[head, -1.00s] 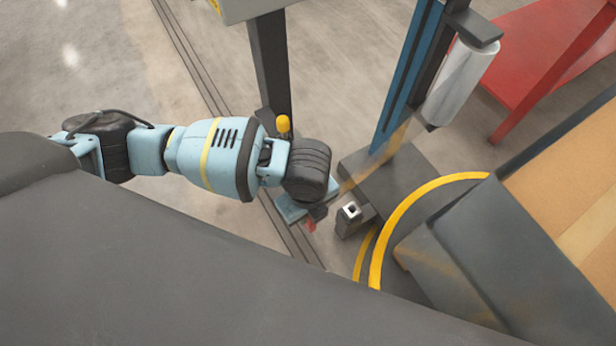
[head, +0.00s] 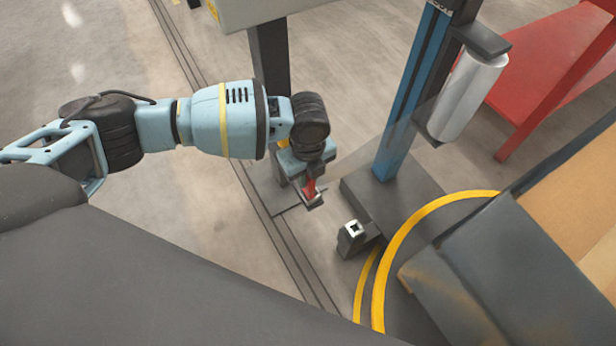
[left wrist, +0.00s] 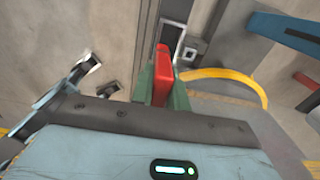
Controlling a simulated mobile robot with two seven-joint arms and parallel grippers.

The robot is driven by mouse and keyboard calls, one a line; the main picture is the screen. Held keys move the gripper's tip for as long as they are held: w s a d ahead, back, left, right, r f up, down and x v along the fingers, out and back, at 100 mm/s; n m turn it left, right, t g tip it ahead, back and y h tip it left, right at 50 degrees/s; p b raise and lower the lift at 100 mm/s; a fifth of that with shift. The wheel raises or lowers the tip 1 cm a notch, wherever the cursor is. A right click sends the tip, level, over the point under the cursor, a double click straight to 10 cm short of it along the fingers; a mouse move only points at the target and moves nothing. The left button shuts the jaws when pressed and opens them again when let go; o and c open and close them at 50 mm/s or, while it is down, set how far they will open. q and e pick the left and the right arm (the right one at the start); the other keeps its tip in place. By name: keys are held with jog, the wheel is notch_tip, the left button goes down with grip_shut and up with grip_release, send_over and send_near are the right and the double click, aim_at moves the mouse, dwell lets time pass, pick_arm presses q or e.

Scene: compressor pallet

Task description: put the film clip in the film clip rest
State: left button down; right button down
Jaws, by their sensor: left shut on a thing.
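The red film clip (head: 311,187) is held in my left gripper (head: 313,195), in the middle of the head view. In the left wrist view the clip (left wrist: 162,75) stands out between the two green fingers, which are shut on it. The film clip rest (head: 353,234) is a small dark box with a light square opening on top. It lies to the right of and below the gripper in the head view, apart from the clip. The rest (left wrist: 189,51) also shows just right of the clip in the left wrist view. My right gripper is not in view.
A blue mast (head: 406,95) with a roll of film (head: 466,95) rises behind the rest from a dark base (head: 392,200). A yellow ring (head: 395,255) curves right of the rest. A dark post (head: 270,60) stands behind my gripper. A red table (head: 530,75) is at the upper right.

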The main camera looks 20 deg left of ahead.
pick_arm(q)
jog(key=shift+w+a+f+b, duration=0.15)
jog(key=shift+w+f+b, duration=0.15)
jog(key=shift+f, duration=0.35)
jog(key=shift+w+a+f+b, duration=0.15)
jog(key=shift+w+f, duration=0.15)
jog(key=shift+f, duration=0.3)
jog(key=shift+w+a+f+b, duration=0.1)
jog(key=shift+w+f+b, duration=0.2)
jog(key=shift+f, duration=0.35)
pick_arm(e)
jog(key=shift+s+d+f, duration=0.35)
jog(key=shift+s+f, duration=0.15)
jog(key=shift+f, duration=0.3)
pick_arm(q)
jog(key=c, duration=1.4)
grip_release()
jog(key=shift+f, duration=0.1)
jog(key=shift+o, duration=0.2)
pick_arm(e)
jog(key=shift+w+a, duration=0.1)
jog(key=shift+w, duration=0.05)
